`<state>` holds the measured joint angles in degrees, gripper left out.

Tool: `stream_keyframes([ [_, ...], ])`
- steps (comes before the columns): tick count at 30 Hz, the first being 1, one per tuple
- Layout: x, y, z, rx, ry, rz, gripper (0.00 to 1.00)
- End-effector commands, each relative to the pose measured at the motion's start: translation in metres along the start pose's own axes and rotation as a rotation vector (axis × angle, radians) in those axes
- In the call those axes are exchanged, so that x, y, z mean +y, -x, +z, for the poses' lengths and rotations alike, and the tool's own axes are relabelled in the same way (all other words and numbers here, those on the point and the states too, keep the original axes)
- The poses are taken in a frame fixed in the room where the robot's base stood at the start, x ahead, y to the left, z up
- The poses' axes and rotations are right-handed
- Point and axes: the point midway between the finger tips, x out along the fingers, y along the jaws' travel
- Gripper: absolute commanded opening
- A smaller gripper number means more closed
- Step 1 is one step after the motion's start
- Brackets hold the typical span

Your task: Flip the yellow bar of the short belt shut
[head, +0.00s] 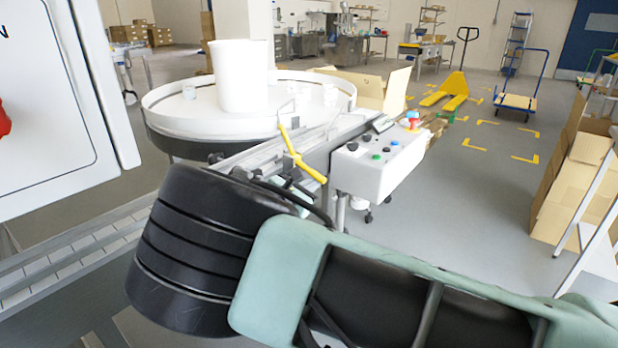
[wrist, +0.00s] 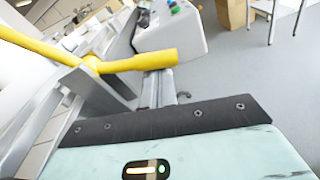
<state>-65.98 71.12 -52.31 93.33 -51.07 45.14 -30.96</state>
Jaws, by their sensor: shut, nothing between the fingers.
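The yellow bar (head: 291,146) is at the near end of the short belt (head: 255,158) in the head view. One arm of it rises steeply and the other slants down to the right, meeting at a hub. In the wrist view the yellow bar (wrist: 135,63) crosses the upper left, close to the camera. My gripper (head: 292,190) is just below and in front of the bar, mostly hidden behind my own arm. Its pale green housing (wrist: 165,150) fills the bottom of the wrist view. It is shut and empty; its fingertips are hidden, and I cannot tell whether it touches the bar.
A white control box (head: 375,165) with buttons stands right of the belt. A round white turntable (head: 190,125) is behind it. A white cabinet (head: 50,100) stands at the left. Cardboard boxes (head: 580,175) stand at the right, with open floor between them and the control box.

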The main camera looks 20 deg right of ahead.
Motion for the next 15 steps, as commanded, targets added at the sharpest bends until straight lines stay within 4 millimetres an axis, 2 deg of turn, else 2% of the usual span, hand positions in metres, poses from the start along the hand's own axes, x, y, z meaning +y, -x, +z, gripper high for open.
stream_keyframes([
  [1,0.001,0.001,0.014,-0.001,0.039,-0.008,0.0],
  [15,-0.001,0.006,0.047,0.0,0.481,-0.07,0.0],
])
